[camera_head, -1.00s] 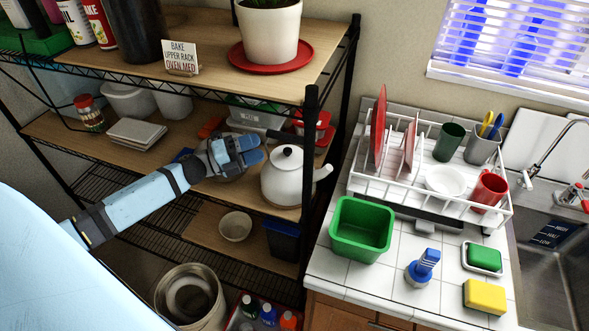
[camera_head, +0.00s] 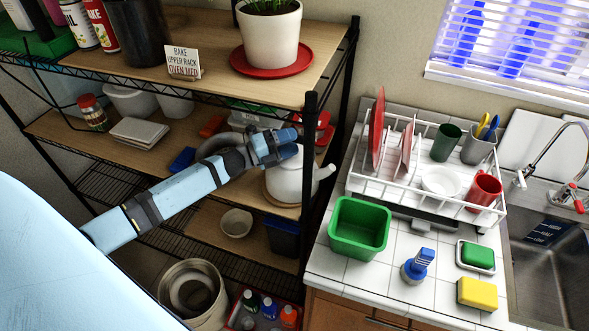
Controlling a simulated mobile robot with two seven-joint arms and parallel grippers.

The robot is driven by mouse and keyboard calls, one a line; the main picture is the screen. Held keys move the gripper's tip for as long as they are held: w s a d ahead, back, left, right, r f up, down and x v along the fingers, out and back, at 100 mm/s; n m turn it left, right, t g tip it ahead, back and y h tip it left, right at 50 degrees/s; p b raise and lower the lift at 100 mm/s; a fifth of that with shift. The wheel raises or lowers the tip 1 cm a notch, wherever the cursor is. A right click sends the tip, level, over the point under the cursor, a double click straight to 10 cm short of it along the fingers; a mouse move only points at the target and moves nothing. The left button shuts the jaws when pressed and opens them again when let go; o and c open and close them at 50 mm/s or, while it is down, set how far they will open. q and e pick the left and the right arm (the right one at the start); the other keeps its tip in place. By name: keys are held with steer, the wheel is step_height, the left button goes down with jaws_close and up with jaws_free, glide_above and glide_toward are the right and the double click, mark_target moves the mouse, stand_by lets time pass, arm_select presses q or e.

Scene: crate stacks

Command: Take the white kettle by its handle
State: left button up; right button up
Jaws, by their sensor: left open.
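The white kettle (camera_head: 290,180) stands on the middle shelf at its right end, with its spout pointing right. My left gripper (camera_head: 289,143) is open at the top of the kettle, in front of its lid and handle. The fingers and wrist hide most of the kettle's top, so I cannot tell whether they touch the handle or whether it lies between them. My right gripper is not in view.
The black rack post (camera_head: 309,150) rises just right of the gripper, with the upper shelf (camera_head: 230,80) above. A grey dish stack (camera_head: 137,131) and a blue item (camera_head: 182,160) share the kettle's shelf. A dish rack (camera_head: 440,195) and a green tub (camera_head: 358,228) stand on the counter.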

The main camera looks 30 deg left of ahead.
arm_select(q)
jaws_close()
steer(key=shift+r, duration=0.1)
